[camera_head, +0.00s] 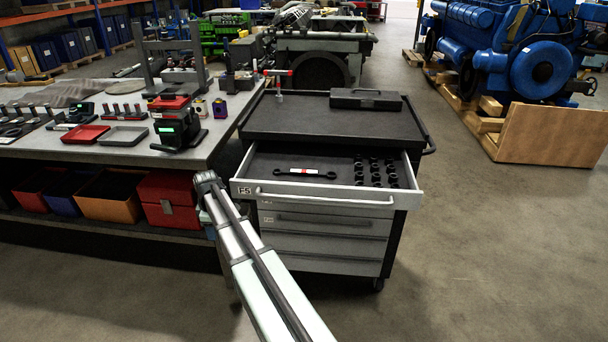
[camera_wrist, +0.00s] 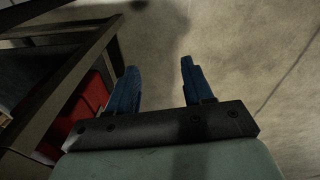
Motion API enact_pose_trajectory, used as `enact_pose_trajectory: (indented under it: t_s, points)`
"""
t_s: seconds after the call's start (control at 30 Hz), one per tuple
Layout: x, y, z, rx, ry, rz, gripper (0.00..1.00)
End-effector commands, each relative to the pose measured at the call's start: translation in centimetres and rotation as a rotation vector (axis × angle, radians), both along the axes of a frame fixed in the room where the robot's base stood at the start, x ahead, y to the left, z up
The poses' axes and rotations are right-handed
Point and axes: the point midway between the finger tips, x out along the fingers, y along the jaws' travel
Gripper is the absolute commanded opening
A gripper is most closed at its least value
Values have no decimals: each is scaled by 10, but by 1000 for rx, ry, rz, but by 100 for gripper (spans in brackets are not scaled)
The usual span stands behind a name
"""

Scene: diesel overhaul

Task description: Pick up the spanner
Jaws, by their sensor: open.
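The spanner (camera_head: 305,173) is a dark, slim tool with a white and red mark at its middle. It lies flat in the open top drawer (camera_head: 312,200) of the tool cabinet, on the drawer's left half, in the head view. My arm reaches up from the bottom of the head view and ends left of the drawer's front corner; its fingers are hidden there. In the wrist view my gripper (camera_wrist: 160,85) has its two blue fingers apart, with nothing between them and bare floor beyond. The spanner is not in the wrist view.
Several black sockets (camera_head: 375,172) stand in the drawer's right half. A dark case (camera_head: 366,99) and a red-handled tool (camera_head: 278,80) are on the cabinet top. A workbench (camera_head: 228,128) with trays stands left, with red bins (camera_head: 170,197) below. Open floor lies right.

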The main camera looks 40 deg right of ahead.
Motion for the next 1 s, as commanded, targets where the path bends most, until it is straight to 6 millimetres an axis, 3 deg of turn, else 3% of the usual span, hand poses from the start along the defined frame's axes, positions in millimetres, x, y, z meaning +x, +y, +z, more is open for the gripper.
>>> enact_pose_trajectory:
  t_s: [0.1, 0.37, 0.47, 0.57, 0.73, 1.0]
  points:
    - [28, -15, 49, -13, -50, 58, 51]
    - [64, -57, 157, -50, -140, 170, 51]
    - [70, -86, 201, -65, -161, 194, 51]
    - [65, -134, 242, -70, -162, 189, 51]
    - [34, -213, 267, -44, -118, 117, 51]
    - [-30, -318, 271, 26, -27, -41, 51]
